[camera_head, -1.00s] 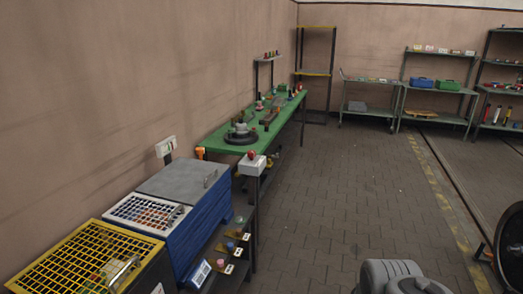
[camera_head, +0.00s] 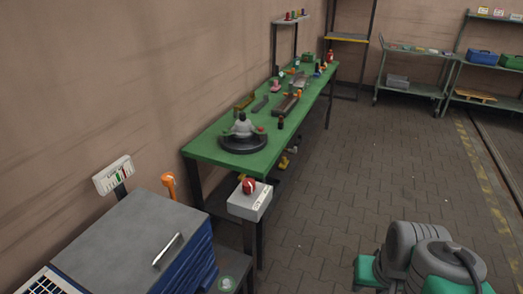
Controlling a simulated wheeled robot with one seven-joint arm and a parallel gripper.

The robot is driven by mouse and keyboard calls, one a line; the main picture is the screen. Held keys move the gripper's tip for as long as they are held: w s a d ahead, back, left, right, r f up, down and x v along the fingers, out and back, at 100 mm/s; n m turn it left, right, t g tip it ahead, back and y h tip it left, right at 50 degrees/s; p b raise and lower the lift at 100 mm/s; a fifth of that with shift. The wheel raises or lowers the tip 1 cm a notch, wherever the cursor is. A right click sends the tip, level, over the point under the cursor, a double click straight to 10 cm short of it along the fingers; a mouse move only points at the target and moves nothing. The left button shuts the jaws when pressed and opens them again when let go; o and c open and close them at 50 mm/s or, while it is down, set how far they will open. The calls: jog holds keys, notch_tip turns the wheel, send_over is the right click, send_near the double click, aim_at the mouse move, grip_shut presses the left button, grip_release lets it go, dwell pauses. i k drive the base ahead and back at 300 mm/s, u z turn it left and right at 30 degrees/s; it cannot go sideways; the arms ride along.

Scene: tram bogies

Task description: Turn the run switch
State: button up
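A pale grey box (camera_head: 242,204) with a red knob (camera_head: 249,186) on top stands on a dark post at the near end of the green workbench. It has small markings on its side face, too small to read. I cannot tell whether this knob is the run switch, nor which way it is turned. My grey and teal arm parts show at the bottom right, well apart from the box. My gripper itself does not show.
The green workbench (camera_head: 203,147) holds a dark round turntable (camera_head: 243,143) and several small parts. A blue cabinet (camera_head: 192,262) with a grey top, a white panel on a post (camera_head: 113,175) and an orange item (camera_head: 169,185) stand at left.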

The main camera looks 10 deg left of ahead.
aim_at(248, 184)
jog(key=i, duration=0.9)
jog(key=u, duration=4)
